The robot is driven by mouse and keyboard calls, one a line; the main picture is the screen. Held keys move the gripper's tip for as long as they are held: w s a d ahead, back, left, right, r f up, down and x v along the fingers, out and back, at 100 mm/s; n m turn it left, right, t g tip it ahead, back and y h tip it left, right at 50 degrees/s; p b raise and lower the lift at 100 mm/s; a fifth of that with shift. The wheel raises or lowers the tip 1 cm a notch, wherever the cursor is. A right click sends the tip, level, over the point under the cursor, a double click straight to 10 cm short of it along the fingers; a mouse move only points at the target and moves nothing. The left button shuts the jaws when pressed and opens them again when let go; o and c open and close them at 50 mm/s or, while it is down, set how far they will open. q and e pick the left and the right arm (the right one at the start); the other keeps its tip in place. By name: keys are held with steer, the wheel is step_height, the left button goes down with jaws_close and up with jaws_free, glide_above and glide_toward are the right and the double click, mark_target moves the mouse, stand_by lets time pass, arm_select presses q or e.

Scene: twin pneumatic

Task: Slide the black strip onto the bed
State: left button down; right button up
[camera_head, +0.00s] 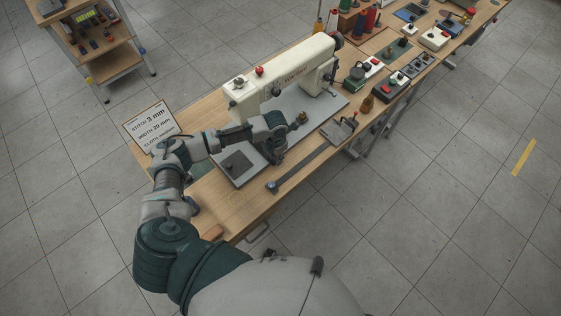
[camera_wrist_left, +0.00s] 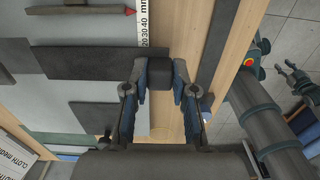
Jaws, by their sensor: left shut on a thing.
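My left gripper (camera_head: 274,158) is low over the table's front part, beside the sewing machine's grey bed (camera_head: 318,107). In the left wrist view my left gripper (camera_wrist_left: 160,78) is shut on a dark end piece. The black strip (camera_wrist_left: 95,61) runs left from that end across the grey plate; whether it lies flat or is lifted slightly, I cannot tell. The cream sewing machine (camera_head: 285,76) stands behind the gripper. My right gripper (camera_wrist_left: 290,72) shows small at the right of the left wrist view, over the floor; its jaw state is unclear.
A long dark bar (camera_head: 305,165) lies along the table's front edge. A millimetre scale (camera_wrist_left: 144,25) is close to the gripper. A sign (camera_head: 150,122) reading stitch 3 mm, width 20 mm stands at left. Control boxes (camera_head: 391,88) and spools (camera_head: 370,18) occupy the right end.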

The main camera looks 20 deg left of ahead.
arm_select(q)
steer(key=shift+w+a, duration=0.15)
steer(key=shift+w, duration=0.05)
steer(key=shift+w+a+r+b, duration=0.1)
steer(key=shift+w+a+b, duration=0.35)
steer(key=shift+b, duration=0.35)
steer(key=shift+a+f, duration=0.1)
steer(key=shift+f, duration=0.1)
steer(key=shift+a+f, duration=0.25)
steer(key=shift+a, duration=0.3)
steer(key=c, duration=1)
jaws_free()
steer(key=shift+d, duration=0.2)
steer(key=shift+o, duration=0.7)
steer(key=shift+d, duration=0.1)
steer(key=shift+d+r, duration=0.1)
steer(key=shift+d, duration=0.05)
step_height(320, 180, up, 12)
arm_select(e)
steer(key=shift+w+d+f, duration=0.55)
steer(key=shift+d+f, duration=0.25)
